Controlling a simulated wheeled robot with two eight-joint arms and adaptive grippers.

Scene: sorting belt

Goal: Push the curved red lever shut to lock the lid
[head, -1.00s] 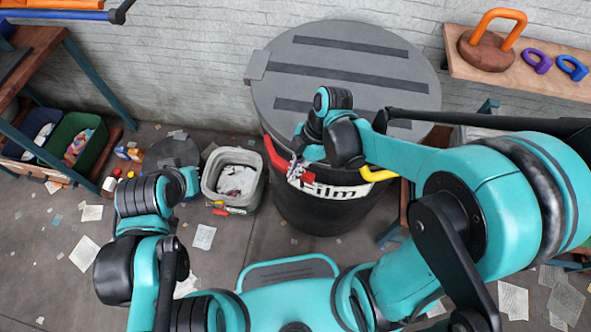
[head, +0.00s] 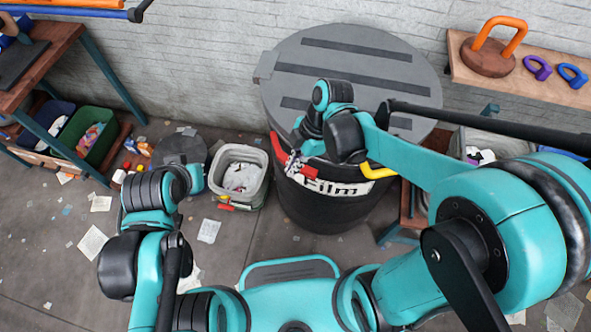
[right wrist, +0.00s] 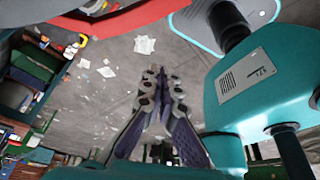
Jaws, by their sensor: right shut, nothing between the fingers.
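A black barrel (head: 325,212) labelled "Film" stands by the wall with a grey lid (head: 355,62) lying on top. The curved red lever (head: 277,150) is at the barrel's front left, below the lid rim; its right part is partly hidden by my right gripper. A red curved part, likely the lever, shows at the top left of the right wrist view (right wrist: 95,25). My right gripper (head: 293,168) is shut and empty, close beside the lever; I cannot tell if they touch. Its closed fingers show in the right wrist view (right wrist: 163,75). My left gripper is not visible.
A yellow handle (head: 378,172) is on the barrel's front right. A grey bin (head: 239,177) stands left of the barrel. A bench (head: 45,60) with bins is at left. Papers litter the floor.

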